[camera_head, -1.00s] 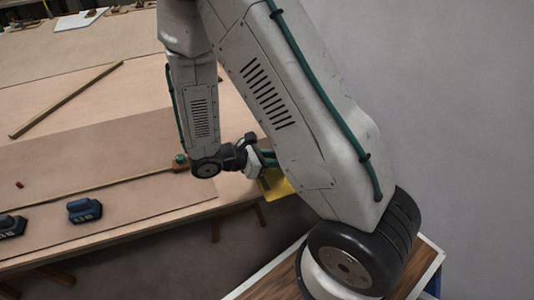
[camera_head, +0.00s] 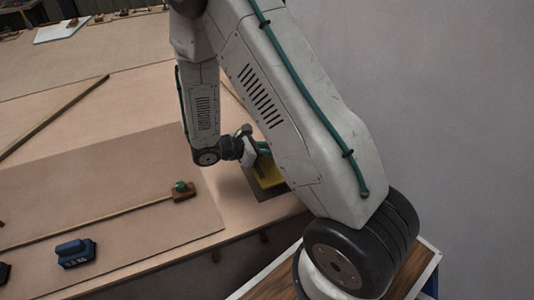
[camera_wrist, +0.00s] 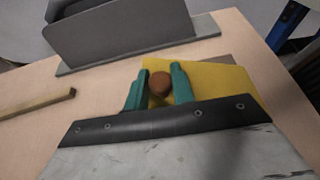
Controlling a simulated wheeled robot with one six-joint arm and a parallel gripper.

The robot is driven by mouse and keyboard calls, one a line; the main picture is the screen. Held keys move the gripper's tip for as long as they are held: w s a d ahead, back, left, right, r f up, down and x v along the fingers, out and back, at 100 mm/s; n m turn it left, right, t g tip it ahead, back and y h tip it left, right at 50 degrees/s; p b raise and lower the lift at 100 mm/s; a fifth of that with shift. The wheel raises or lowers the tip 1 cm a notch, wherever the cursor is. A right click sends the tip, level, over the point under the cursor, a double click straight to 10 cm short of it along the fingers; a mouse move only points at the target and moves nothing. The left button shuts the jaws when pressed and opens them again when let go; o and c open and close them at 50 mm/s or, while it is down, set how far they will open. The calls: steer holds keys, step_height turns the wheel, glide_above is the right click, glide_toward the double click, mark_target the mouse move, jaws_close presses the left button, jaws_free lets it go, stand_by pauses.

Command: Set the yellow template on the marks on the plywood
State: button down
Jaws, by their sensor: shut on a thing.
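My gripper (camera_head: 262,152) is shut on the round reddish-brown knob (camera_wrist: 160,91) of the yellow template, between its green fingers (camera_wrist: 160,72). The flat yellow template (camera_head: 269,174) is over the plywood (camera_head: 240,207) near its right corner. In the wrist view the template (camera_wrist: 218,84) lies behind and right of the fingers, partly hidden by my gripper. A darker patch shows beside and under it. I cannot tell if this is shadow or a mark, nor whether the template touches the plywood. No marks are clearly visible.
A grey upright plate on a flat foot (camera_wrist: 130,38) stands close beyond my gripper. A wooden strip (camera_wrist: 38,104) lies left. Bare plywood lies between.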

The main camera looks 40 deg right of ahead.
steer(key=shift+s+a+f, duration=0.1)
steer(key=shift+a+f, duration=0.15)
steer(key=shift+f, duration=0.25)
steer(key=shift+s+a+f, duration=0.1)
steer(key=shift+a+f, duration=0.15)
steer(key=shift+f, duration=0.55)
steer(key=shift+d+f, duration=0.2)
steer(key=c, duration=1.2)
jaws_free()
